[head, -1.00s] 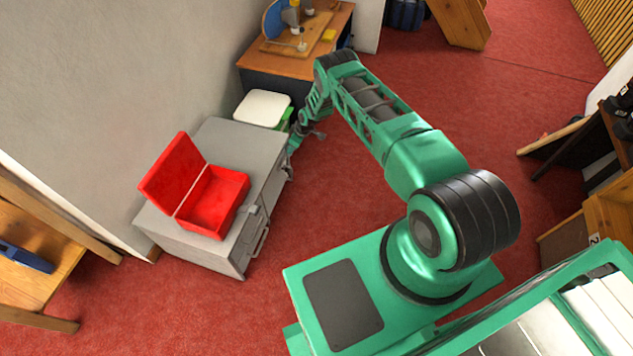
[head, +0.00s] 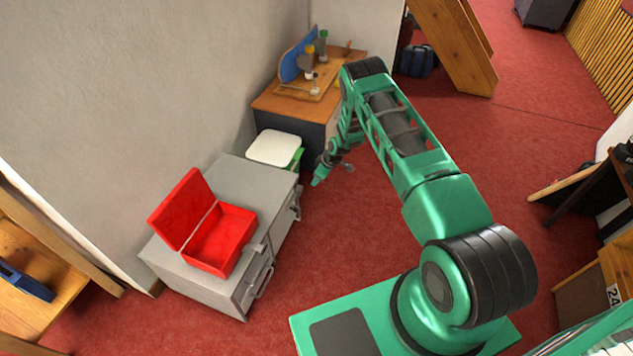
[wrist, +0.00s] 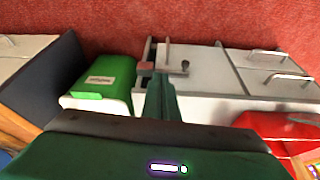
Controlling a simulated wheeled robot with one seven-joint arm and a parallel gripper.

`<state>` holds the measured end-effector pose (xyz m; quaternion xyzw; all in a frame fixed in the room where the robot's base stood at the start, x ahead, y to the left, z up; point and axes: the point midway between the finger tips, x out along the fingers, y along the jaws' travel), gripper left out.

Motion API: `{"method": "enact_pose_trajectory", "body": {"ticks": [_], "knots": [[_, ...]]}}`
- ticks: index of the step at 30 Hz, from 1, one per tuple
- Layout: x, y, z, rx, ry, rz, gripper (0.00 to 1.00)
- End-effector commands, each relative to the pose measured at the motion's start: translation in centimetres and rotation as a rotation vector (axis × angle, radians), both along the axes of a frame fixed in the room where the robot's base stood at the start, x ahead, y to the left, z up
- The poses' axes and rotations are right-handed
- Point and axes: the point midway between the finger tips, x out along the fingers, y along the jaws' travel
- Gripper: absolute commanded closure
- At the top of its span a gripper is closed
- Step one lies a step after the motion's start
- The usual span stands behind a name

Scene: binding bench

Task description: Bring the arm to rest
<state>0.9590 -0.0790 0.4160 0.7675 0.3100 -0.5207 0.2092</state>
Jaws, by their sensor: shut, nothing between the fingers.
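My arm is green with dark joints and reaches up and away from my base in the head view. My gripper (head: 318,181) hangs low at its far end, to the right of the grey cabinet and near the white-topped green bin. It is small there, and its fingertips are hard to make out. In the wrist view my gripper (wrist: 160,88) shows as green fingers close together, with nothing seen between them. The cabinet front appears beyond it.
An open red box (head: 220,238) stands on the grey cabinet (head: 187,283). A green bin with a white lid (head: 274,148) is behind the cabinet. A wooden bench (head: 290,103) holds tools farther back. Red floor (head: 340,240) is free right of the cabinet.

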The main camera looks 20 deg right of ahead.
Motion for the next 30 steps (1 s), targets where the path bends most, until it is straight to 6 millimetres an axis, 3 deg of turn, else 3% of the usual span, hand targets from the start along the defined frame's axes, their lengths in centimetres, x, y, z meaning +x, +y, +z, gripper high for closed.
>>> {"method": "enact_pose_trajectory", "body": {"ticks": [10, 14, 17, 22, 30], "knots": [[-0.2, -0.3, 1.0, -0.001, 0.000, -0.001, 1.00], [0.1, -1.1, 3.0, -0.011, 0.005, -0.022, 1.00], [0.3, -2.4, 6.3, -0.027, 0.018, -0.058, 1.00], [-0.2, -4.9, 13.4, -0.061, 0.050, -0.145, 1.00], [-3.3, -8.6, 24.3, -0.102, 0.102, -0.298, 1.00]]}}
